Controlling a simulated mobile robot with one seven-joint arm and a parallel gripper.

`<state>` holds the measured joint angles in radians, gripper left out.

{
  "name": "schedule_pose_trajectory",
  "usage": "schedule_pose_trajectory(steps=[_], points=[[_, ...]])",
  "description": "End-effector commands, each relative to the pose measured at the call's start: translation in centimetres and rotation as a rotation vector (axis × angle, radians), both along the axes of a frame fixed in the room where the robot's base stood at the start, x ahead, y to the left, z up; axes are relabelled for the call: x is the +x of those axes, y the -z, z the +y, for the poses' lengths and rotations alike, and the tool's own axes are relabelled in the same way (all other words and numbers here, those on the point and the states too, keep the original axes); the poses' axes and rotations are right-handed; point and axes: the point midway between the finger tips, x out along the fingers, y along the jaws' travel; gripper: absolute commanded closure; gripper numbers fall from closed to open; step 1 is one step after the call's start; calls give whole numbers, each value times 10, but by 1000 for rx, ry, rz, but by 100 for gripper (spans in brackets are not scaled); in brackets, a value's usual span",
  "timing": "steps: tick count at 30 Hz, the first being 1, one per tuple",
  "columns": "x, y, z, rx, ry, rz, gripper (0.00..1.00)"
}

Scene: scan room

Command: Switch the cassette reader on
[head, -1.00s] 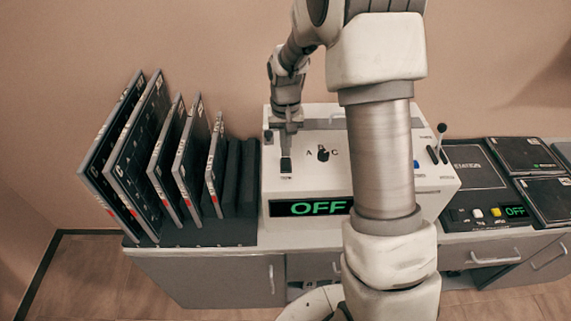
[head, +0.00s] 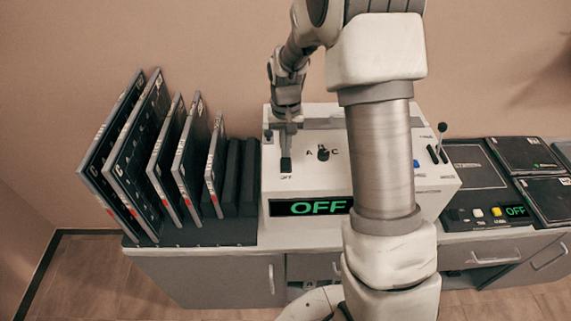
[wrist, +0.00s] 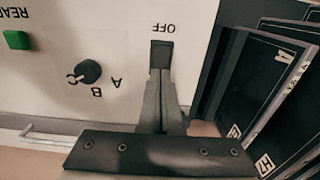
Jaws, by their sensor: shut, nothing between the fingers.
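The cassette reader (head: 300,182) is a white box on the cabinet, and its front display (head: 309,207) reads OFF in green. A dark switch (head: 286,165) sits on its top at the left, above a small OFF label; the switch also shows in the wrist view (wrist: 161,54) beside the OFF lettering. My gripper (head: 287,152) is shut and empty, pointing down. Its fingertips (wrist: 158,76) are at the near end of the switch in the wrist view; I cannot tell whether they touch it. The fingers partly hide the switch.
A black selector knob (head: 323,154) marked A, B, C stands right of the switch. A green button (wrist: 17,40) shows in the wrist view. Several upright cassettes (head: 140,150) stand in a rack at the left. A black device (head: 466,180) with its own OFF display lies at the right.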

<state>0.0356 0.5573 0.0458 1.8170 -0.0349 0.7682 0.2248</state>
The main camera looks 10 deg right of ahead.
Motion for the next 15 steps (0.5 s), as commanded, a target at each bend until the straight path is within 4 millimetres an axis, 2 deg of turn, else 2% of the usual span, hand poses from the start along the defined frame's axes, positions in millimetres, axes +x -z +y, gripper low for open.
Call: schedule_pose_trajectory(steps=[15], points=[[0,9,0,0,0,0,100]])
